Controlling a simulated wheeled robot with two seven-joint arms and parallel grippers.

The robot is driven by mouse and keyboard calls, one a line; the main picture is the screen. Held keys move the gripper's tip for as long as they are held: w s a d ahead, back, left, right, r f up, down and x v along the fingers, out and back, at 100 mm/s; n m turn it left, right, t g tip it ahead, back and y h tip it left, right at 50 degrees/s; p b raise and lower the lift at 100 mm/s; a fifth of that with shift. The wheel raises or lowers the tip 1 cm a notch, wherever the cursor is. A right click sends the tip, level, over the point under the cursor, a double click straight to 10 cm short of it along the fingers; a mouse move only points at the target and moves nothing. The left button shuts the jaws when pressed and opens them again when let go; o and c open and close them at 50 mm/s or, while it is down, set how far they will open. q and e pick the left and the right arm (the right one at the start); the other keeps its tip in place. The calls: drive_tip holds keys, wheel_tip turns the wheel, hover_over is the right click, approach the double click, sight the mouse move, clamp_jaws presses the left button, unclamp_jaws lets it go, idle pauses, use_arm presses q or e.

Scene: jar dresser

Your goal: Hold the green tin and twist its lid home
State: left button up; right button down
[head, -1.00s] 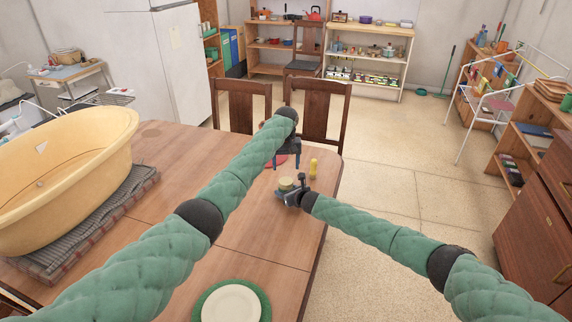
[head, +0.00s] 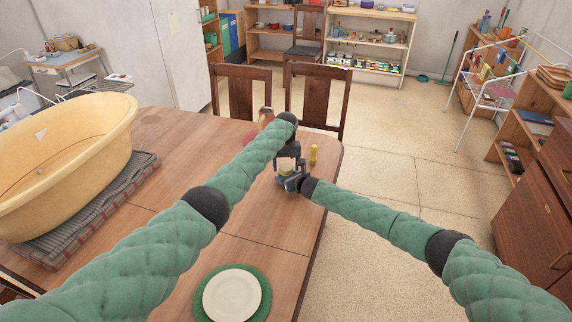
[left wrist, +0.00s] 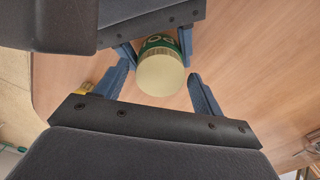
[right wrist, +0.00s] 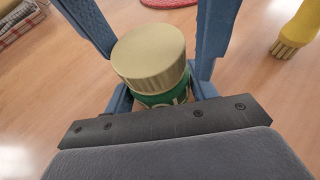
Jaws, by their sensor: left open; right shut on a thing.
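The green tin (right wrist: 165,98) stands upright, with pale lettering on its side. Its tan lid (right wrist: 150,55) sits on top; I cannot tell how tightly. My right gripper (right wrist: 163,95) is shut on the tin's body, below the lid. My left gripper (left wrist: 158,85) is open above the tin, with one finger on each side of the lid and gaps between. The lid faces the left wrist camera (left wrist: 160,75). In the head view, my left gripper (head: 288,160) hangs over the tin, mostly hiding it, and my right gripper (head: 292,183) comes from the right.
A yellow object with a tan, bristle-like end (right wrist: 290,38) stands to the right of the tin. A red mat (right wrist: 168,3) lies behind. A white plate (head: 231,295) on a green mat is at the front, and a big yellow tub (head: 65,150) fills the left. Chairs stand behind the table.

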use_arm(q)
drive_tip(key=c, duration=1)
drive_tip(key=shift+m, duration=1.7)
drive_tip(key=o, duration=1.1)
drive_tip(key=shift+r, duration=2.25)
